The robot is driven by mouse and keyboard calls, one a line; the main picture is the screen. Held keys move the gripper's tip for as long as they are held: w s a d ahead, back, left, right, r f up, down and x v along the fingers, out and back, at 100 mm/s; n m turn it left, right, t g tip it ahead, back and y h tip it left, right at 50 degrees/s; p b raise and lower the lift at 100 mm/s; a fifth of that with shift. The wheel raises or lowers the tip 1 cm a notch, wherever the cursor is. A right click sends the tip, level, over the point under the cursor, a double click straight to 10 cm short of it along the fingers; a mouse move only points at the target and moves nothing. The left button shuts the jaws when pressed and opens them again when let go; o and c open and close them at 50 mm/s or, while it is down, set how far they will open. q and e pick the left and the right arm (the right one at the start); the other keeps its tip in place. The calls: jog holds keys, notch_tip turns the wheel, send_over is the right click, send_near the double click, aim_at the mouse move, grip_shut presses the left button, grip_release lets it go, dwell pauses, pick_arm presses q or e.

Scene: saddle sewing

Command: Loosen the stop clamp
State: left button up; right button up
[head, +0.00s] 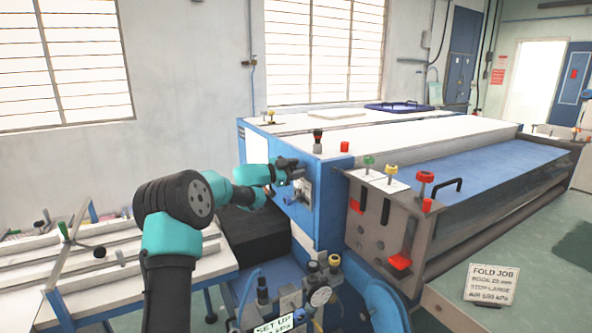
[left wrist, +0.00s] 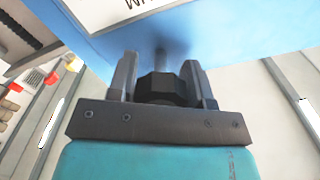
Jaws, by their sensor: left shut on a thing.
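My left gripper (head: 299,172) is at the near end face of the blue machine, beside a small pale plate (head: 304,192). In the left wrist view its two fingers (left wrist: 160,72) stand on either side of a dark faceted knob (left wrist: 159,88), shut on it. A short shaft (left wrist: 160,55) joins the knob to the blue face. This looks like the stop clamp's knob, though no readable label confirms it. In the head view the gripper hides the knob. A blue-grey knob (head: 291,199) sits just below the gripper. My right gripper is not in view.
A card (head: 491,284) at the lower right reads "FOLD JOB" and "STOP LARGE". Red and yellow knobs top the machine's grey end plate (head: 372,235), with a red lever (head: 400,261) below. A gauge (head: 320,296) and valves stand under my arm. A slatted table (head: 120,262) is at left.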

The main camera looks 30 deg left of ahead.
pick_arm(q)
jog(key=o, duration=0.9)
jog(key=v, duration=1.7)
jog(key=shift+s+a, duration=0.1)
jog(key=shift+s, duration=0.1)
